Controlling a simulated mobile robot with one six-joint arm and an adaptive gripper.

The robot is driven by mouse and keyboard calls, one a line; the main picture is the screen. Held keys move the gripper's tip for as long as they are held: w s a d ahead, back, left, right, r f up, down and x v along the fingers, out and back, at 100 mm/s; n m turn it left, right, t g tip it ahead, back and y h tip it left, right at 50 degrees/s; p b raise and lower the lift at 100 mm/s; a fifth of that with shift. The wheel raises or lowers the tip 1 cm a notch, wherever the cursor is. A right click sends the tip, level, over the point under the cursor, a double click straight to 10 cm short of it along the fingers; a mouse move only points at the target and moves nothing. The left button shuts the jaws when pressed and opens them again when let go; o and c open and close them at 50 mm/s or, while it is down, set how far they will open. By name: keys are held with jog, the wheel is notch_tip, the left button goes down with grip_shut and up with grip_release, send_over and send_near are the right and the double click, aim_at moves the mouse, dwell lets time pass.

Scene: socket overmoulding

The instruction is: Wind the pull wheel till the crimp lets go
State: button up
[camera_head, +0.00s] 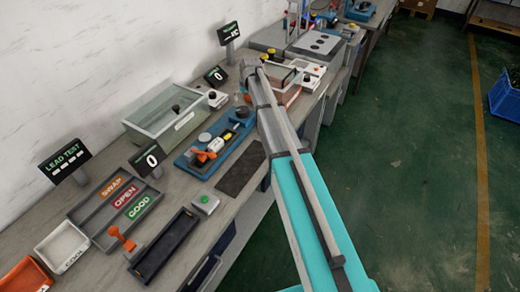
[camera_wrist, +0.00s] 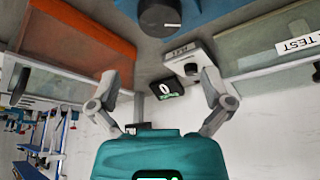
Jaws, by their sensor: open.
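A blue pull fixture (camera_head: 218,143) lies on the bench in the head view, with orange and dark parts on it. A round dark knob (camera_head: 243,112), which may be the pull wheel, stands at its far end. In the wrist view, blue fixture body (camera_wrist: 205,14) and a dark round knob (camera_wrist: 160,16) show at the top edge, partly cut off. My gripper (camera_wrist: 160,85) is open and empty, its fingers spread, apart from the knob. The crimp cannot be made out. My arm hides the gripper's fingers in the head view.
A glass-lidded box (camera_head: 166,112) stands left of the fixture, and an orange-sided box (camera_wrist: 85,42) shows in the wrist view. A small display (camera_head: 215,76) reads 0. A white button box (camera_head: 217,98) stands behind the fixture. A dark mat (camera_head: 240,170) lies in front, bare.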

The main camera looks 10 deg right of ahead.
jog(key=s+f+g+b, duration=0.1)
jog(key=s+f+b, duration=0.1)
jog(key=s, duration=1.2)
jog(key=s+f+m+g+b, duration=0.1)
jog(key=s+f+g+b, duration=0.1)
jog(key=s, duration=1.2)
jog(key=shift+s+a+f+g+h+b, duration=0.3)
jog(key=shift+a+f+b, duration=0.15)
jog(key=shift+f, duration=0.3)
jog(key=s+m+g, duration=0.1)
jog(key=s, duration=0.8)
dwell(2.0)
